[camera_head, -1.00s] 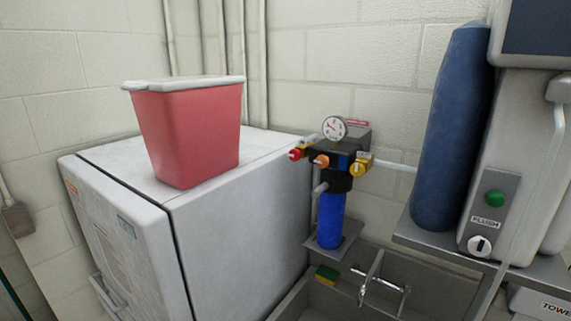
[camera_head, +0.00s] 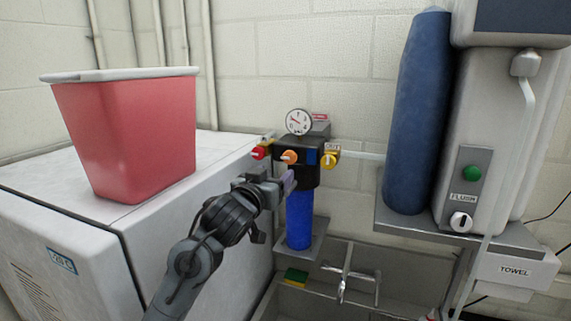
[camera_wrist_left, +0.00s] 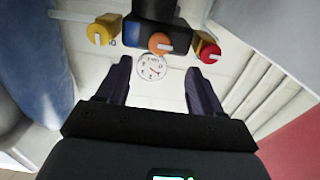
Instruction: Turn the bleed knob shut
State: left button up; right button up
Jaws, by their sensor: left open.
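The filter unit carries three round knobs: a red one (camera_head: 258,153) on the left, an orange one (camera_head: 289,157) at the front and a yellow one (camera_head: 330,161) on the right beside an OUT label. I cannot read which is the bleed knob. In the left wrist view, upside down, the yellow (camera_wrist_left: 100,34), orange (camera_wrist_left: 161,43) and red (camera_wrist_left: 208,50) knobs show white marks. My left gripper (camera_head: 284,183) is open and empty, just below the orange knob in the picture, before the blue filter bowl (camera_head: 299,222). No contact shows. My right gripper is not in view.
A round gauge (camera_head: 298,122) tops the unit. A red bin (camera_head: 128,135) stands on the white cabinet (camera_head: 200,225) at left. A blue cylinder (camera_head: 413,115) and a dispenser with a green button (camera_head: 472,173) stand right. A sink with a tap (camera_head: 346,273) lies below.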

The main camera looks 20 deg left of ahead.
aim_at(289, 159)
pick_arm(q)
jog(key=w+p, duration=0.1)
jog(key=w, duration=0.2)
jog(key=w+p, duration=0.1)
jog(key=w, duration=0.2)
jog(key=w+p, duration=0.1)
jog(key=w, duration=0.1)
jog(key=shift+w+r+p, duration=0.3)
jog(key=shift+w+p, duration=0.05)
jog(key=shift+w, duration=0.05)
jog(key=shift+w+f, duration=0.15)
jog(key=shift+w, duration=0.65)
jog(key=c, duration=1)
